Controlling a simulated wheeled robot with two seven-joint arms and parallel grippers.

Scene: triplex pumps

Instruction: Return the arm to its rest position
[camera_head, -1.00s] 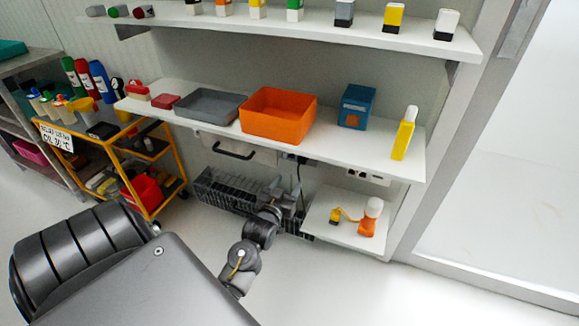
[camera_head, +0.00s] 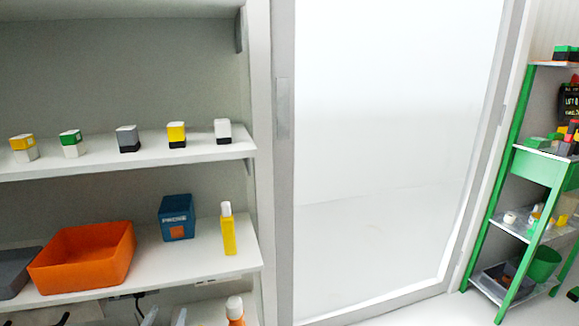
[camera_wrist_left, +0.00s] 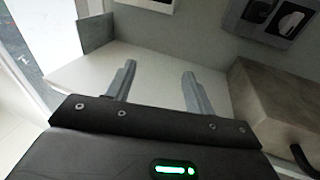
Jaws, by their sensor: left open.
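My left gripper (camera_wrist_left: 158,84) is open in the left wrist view. Its two grey fingers stand apart with nothing between them, over a white board or shelf (camera_wrist_left: 85,72). In the head view, only what look like the pale tips of my left gripper (camera_head: 166,317) show at the bottom edge, below the middle shelf. The rest of that arm is out of the picture. My right gripper is in neither view.
An orange bin (camera_head: 85,262), blue box (camera_head: 176,217) and yellow bottle (camera_head: 228,232) stand on the middle shelf. A green rack (camera_head: 540,160) stands far right. A brown block (camera_wrist_left: 270,100) is right of the fingers.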

